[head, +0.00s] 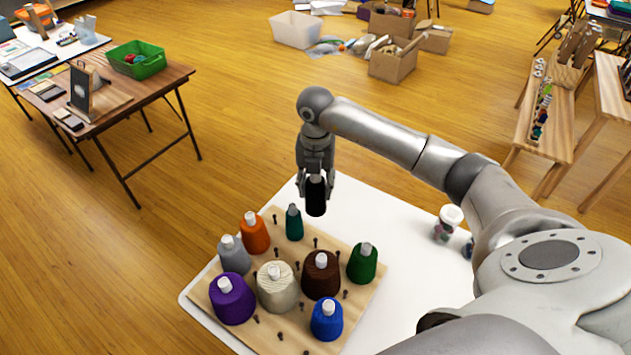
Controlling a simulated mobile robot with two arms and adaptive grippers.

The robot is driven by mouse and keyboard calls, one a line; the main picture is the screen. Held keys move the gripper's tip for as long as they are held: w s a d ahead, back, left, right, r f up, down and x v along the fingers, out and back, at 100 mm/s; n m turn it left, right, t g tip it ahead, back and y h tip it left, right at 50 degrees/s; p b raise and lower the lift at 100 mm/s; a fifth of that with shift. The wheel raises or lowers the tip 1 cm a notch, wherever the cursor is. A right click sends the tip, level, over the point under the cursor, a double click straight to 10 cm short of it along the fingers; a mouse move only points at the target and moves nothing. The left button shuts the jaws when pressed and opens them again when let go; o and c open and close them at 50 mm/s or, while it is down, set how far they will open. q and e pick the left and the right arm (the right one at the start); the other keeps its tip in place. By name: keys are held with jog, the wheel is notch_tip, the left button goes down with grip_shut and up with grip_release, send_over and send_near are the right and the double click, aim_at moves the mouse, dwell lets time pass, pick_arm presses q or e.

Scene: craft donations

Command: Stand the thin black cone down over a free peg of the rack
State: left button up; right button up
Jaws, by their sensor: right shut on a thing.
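The thin black cone (316,199) is in my right gripper (316,182), upright, in the head view. The gripper is shut on it and hides its upper part. It appears above the back edge of the rack. The rack (368,287) is a wooden board with short dark pegs on the white table. Several cones of thread stand on it: orange (254,236), teal (294,225), grey (234,258), purple (232,302), cream (277,290), brown (321,277), green (362,266) and blue (326,322). Free pegs show between them. My left gripper is not in view.
A white-lidded jar (447,223) stands on the white table (415,270) right of the rack, near my right arm. The table between jar and rack is clear. A brown table (150,90) with a green basket (136,61) stands farther off at left.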

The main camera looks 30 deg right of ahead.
notch_tip(320, 180, down, 13)
jog(key=b, duration=0.8)
jog(key=shift+r+b, duration=0.2)
jog(key=shift+b, duration=0.15)
jog(key=shift+f, duration=0.15)
jog(key=shift+f+b, duration=2.05)
jog(key=shift+f, duration=0.65)
jog(key=shift+f, duration=0.2)
jog(key=o, duration=1.1)
jog(key=shift+r, duration=0.1)
notch_tip(320, 180, up, 12)
jog(key=shift+f, duration=0.1)
